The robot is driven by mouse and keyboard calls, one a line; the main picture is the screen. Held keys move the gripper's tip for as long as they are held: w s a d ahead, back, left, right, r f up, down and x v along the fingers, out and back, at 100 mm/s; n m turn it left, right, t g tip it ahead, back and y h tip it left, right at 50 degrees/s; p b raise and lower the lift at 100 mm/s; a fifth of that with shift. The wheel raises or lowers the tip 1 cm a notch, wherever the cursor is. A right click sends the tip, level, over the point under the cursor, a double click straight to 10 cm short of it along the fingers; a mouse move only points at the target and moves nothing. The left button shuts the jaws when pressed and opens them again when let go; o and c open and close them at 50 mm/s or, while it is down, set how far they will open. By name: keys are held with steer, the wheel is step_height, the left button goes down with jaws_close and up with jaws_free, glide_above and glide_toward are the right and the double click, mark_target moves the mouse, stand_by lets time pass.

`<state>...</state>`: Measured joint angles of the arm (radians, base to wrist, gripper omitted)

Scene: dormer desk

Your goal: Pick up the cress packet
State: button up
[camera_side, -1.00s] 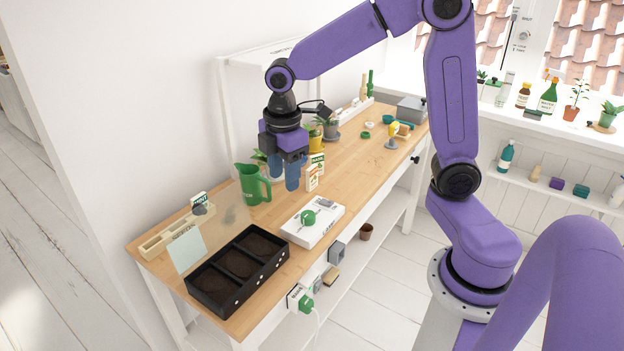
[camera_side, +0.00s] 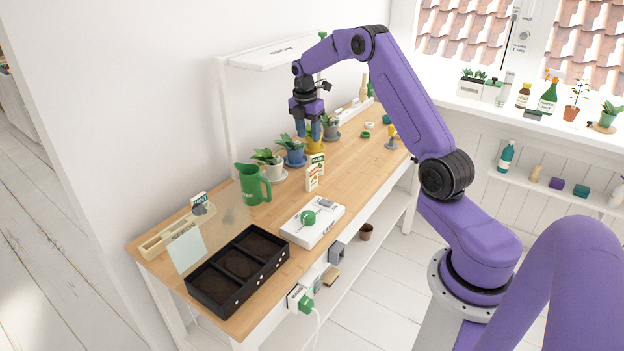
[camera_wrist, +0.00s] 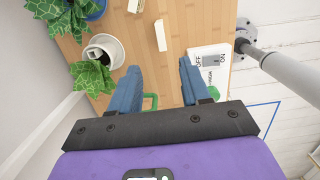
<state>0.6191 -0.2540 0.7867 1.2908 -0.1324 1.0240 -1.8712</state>
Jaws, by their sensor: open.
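Two upright packets stand on the bench: a white one with orange marking (camera_side: 311,179) in front and a green-and-white one (camera_side: 318,161) just behind it. Their lettering is too small to read, so I cannot tell which is the cress packet. In the wrist view, two pale upright shapes show from above, one at the middle (camera_wrist: 160,36) and one at the top edge (camera_wrist: 135,5).
Potted plants (camera_side: 292,150) stand behind the packets.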

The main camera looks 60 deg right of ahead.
mark_target(312, 167)
steer(key=f, duration=0.5)
steer(key=d+f, duration=0.1)
steer(key=f, duration=1)
steer(key=shift+d+f, duration=0.35)
steer(key=shift+d, duration=0.05)
jaws_close()
